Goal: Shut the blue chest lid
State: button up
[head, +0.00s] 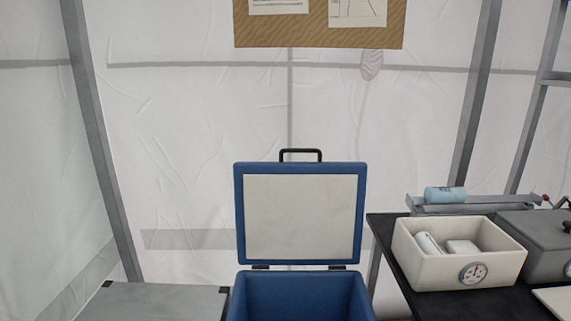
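The blue chest (300,295) stands at the bottom middle of the head view, its lower part cut off by the frame edge. Its lid (301,217) is open and stands about upright behind the box, with a white inner panel facing me. A black handle (300,152) is on the lid's top edge, and two dark hinges join the lid to the box's back rim. My gripper is not in view.
A dark table (408,287) at the right holds a cream box (456,265) with a dial and white items, a grey case (545,245) and a light blue cylinder (445,195). A grey surface (155,302) lies at left. Tent poles and a wall board stand behind.

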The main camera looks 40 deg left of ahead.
aim_at(308, 213)
jog(key=z, duration=1.35)
jog(key=i, duration=0.1)
jog(key=u, duration=2.95)
jog(key=k, duration=0.8)
jog(key=u, duration=0.25)
jog(key=i, duration=0.8)
jog(key=z, duration=0.5)
